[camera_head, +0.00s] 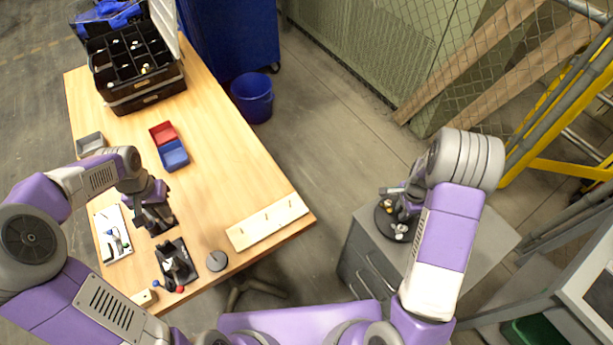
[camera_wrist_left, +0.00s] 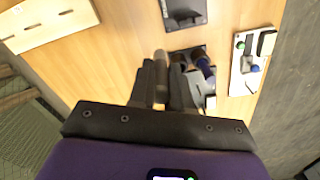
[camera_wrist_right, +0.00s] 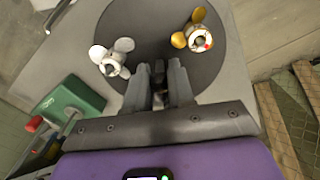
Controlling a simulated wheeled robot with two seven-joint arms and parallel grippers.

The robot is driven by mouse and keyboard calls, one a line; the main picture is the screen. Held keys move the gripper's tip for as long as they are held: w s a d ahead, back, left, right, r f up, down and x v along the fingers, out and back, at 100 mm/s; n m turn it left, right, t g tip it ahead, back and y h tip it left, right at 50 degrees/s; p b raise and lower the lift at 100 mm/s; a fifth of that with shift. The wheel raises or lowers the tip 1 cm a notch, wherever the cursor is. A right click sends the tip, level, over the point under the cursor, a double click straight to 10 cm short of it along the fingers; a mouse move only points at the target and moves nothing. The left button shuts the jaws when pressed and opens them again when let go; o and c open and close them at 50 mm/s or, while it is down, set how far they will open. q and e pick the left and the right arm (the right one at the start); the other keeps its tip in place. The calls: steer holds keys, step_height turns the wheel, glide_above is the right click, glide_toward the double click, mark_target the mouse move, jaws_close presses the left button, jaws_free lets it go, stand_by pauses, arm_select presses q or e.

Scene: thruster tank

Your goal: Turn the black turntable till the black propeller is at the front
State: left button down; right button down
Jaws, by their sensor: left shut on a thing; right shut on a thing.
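The black turntable (camera_head: 383,224) is a round disc on a grey cabinet at the right. In the right wrist view the turntable (camera_wrist_right: 152,28) carries a white propeller (camera_wrist_right: 111,57) at left and a gold propeller (camera_wrist_right: 197,40) at right. My right gripper (camera_head: 405,201) is over the disc. Its fingers (camera_wrist_right: 165,68) are shut on a small dark part on the disc; I cannot tell whether it is the black propeller. My left gripper (camera_head: 158,225) is low over the wooden table, and its fingers (camera_wrist_left: 166,62) are shut on a grey-brown cylindrical thing.
The wooden table (camera_head: 215,165) bears a black tool case (camera_head: 140,90), red and blue bins (camera_head: 172,155), and a pale board (camera_head: 267,222).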

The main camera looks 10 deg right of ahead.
arm_select(q)
steer(key=shift+r, duration=0.3)
arm_select(e)
steer(key=shift+m, duration=0.5)
arm_select(q)
steer(key=shift+r+p, duration=0.15)
steer(key=shift+p, duration=0.2)
arm_select(e)
steer(key=shift+m, duration=0.3)
arm_select(q)
steer(key=shift+r+p, duration=0.7)
arm_select(e)
steer(key=shift+m, duration=1.5)
arm_select(q)
steer(key=shift+r, duration=0.15)
arm_select(e)
steer(key=shift+a, duration=0.1)
arm_select(q)
steer(key=shift+r+p, duration=0.75)
steer(key=shift+p, duration=0.15)
arm_select(e)
steer(key=shift+m, duration=1.7)
arm_select(q)
steer(key=shift+r, duration=0.1)
